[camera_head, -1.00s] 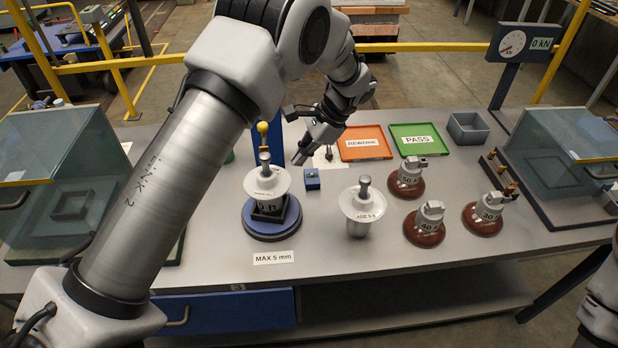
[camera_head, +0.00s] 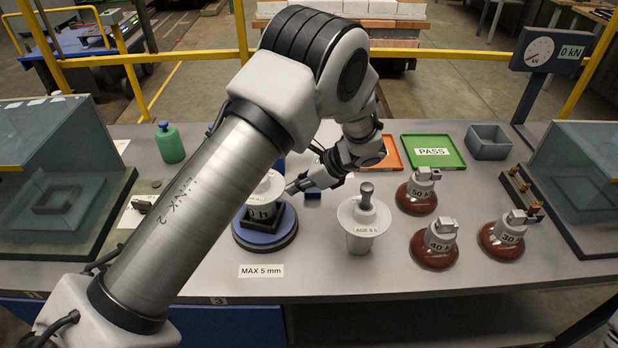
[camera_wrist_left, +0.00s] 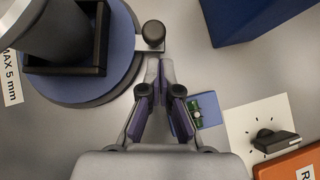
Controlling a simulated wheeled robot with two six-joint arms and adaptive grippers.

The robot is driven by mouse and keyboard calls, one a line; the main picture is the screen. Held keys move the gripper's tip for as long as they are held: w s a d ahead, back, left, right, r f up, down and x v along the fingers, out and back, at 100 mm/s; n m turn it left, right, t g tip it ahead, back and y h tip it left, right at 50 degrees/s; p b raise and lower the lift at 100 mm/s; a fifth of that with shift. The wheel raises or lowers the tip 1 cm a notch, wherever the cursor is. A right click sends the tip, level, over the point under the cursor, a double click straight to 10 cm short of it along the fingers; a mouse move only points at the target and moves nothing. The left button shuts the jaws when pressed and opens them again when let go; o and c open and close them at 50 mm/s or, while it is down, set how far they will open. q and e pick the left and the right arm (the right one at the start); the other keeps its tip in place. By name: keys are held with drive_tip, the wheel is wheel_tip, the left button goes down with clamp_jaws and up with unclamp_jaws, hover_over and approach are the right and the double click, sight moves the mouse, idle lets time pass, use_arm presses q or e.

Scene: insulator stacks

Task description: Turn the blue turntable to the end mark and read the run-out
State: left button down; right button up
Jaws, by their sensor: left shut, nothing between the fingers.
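The blue turntable (camera_head: 270,243) stands on the bench with a black square holder and an insulator with a white disc (camera_head: 270,186) on it. The turntable (camera_wrist_left: 126,72) also shows in the left wrist view. A black knob (camera_wrist_left: 153,34) on a short metal tab sticks out at its rim. My left gripper (camera_head: 291,187) is beside the insulator, by the turntable's right side. In the left wrist view its fingertips (camera_wrist_left: 164,66) are together and empty, close to the knob; contact is unclear. A "MAX 5 mm" label (camera_head: 262,271) lies in front. The end mark and run-out reading are not visible. My right gripper is out of view.
A small blue block (camera_wrist_left: 208,112) and a black knob on a white plate (camera_wrist_left: 270,140) are near the fingers. A green bottle (camera_head: 169,145) stands behind left.

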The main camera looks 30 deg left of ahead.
sight(285, 195)
use_arm(q)
drive_tip(key=shift+s+a+f, duration=0.2)
drive_tip(key=shift+a+f, duration=0.05)
drive_tip(key=shift+a, duration=0.1)
drive_tip(key=shift+w+f, duration=0.1)
drive_tip(key=shift+f, duration=0.05)
drive_tip(key=shift+a, duration=0.2)
drive_tip(key=shift+a+r+n+g+h+p, duration=0.2)
drive_tip(key=shift+a+n+g+h+p, duration=0.1)
drive_tip(key=shift+a+n+g+p, duration=0.7)
drive_tip(key=shift+a+f+n, duration=0.15)
drive_tip(key=shift+f+n, duration=0.1)
drive_tip(key=shift+n, duration=0.15)
drive_tip(key=shift+d+r, duration=0.2)
